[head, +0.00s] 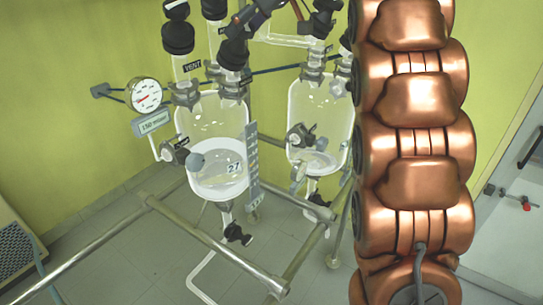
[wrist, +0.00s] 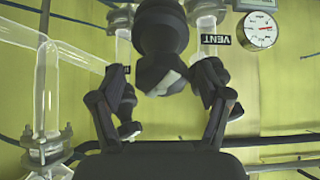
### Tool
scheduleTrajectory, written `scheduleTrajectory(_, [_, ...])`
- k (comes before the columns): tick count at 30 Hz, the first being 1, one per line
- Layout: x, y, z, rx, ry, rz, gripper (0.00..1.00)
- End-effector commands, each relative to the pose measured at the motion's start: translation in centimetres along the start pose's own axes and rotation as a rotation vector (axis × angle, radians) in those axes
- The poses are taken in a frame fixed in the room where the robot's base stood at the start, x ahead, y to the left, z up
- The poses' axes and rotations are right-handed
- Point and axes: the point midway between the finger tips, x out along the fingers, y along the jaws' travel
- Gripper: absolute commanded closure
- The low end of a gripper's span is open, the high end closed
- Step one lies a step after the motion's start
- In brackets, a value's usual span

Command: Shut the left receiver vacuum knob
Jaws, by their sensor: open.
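The left receiver (head: 212,140) is a glass vessel holding pale liquid, with a pressure gauge (head: 144,95) beside it. A tube marked VENT (head: 191,66) rises from its top. Several black knobs sit above it; one dark knob (head: 233,53) is right of the VENT tube. In the wrist view a large black knob (wrist: 161,35) stands between the spread fingers of my gripper (wrist: 165,78), with a gap on each side. No label on this knob shows. My gripper is open and holds nothing. Dark parts overlap at the top of the head view.
A second glass receiver (head: 318,120) stands to the right. Metal rails (head: 195,233) frame the vessels in front. In the wrist view glass tubing (wrist: 45,95) is close on the left, and the VENT label (wrist: 216,39) is right of the knob.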

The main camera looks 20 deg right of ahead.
Motion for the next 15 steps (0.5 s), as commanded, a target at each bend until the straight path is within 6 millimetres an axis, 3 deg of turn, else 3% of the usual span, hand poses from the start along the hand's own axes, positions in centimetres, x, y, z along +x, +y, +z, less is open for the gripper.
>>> scheduleTrajectory(15, [-0.13,0.11,-0.07,-0.15,-0.001,-0.041,0.24])
